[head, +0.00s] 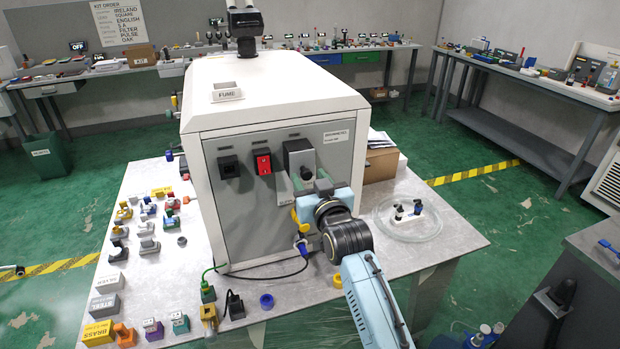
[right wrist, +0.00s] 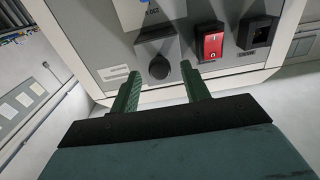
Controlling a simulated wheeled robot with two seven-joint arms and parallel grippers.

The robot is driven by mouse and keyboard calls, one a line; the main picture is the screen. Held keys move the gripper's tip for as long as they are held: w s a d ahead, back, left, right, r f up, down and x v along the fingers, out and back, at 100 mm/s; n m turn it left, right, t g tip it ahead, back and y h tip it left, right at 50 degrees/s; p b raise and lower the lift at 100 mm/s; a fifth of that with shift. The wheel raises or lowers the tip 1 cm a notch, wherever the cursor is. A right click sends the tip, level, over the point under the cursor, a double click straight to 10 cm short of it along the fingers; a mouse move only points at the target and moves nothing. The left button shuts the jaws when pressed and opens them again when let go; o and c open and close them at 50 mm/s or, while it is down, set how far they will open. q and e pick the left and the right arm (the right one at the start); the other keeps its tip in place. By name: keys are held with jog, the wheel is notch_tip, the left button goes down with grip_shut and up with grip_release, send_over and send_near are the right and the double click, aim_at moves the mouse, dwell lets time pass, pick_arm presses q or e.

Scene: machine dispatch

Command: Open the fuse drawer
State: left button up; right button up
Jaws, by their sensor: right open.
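The grey machine (head: 340,165) stands on the table with its front panel facing me. The panel carries a black socket (head: 229,167), a red switch (head: 263,161) and a dark square unit (head: 298,153). I cannot read which part is labelled the fuse drawer. In the right wrist view the dark unit has a round knob (right wrist: 159,68), beside the red switch (right wrist: 210,43) and black socket (right wrist: 257,33). My right gripper (head: 304,181) is open at the unit's front; in the wrist view its fingers (right wrist: 161,76) are on either side of the knob. Contact is unclear. My left gripper is not in view.
Small coloured parts and labelled blocks (head: 104,305) cover the table's left side. A clear round dish (head: 411,222) stands at the right. Cables (head: 265,278) run below the panel.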

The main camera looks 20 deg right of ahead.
jog(key=shift+w, duration=0.25)
grip_shut()
dwell(0.3)
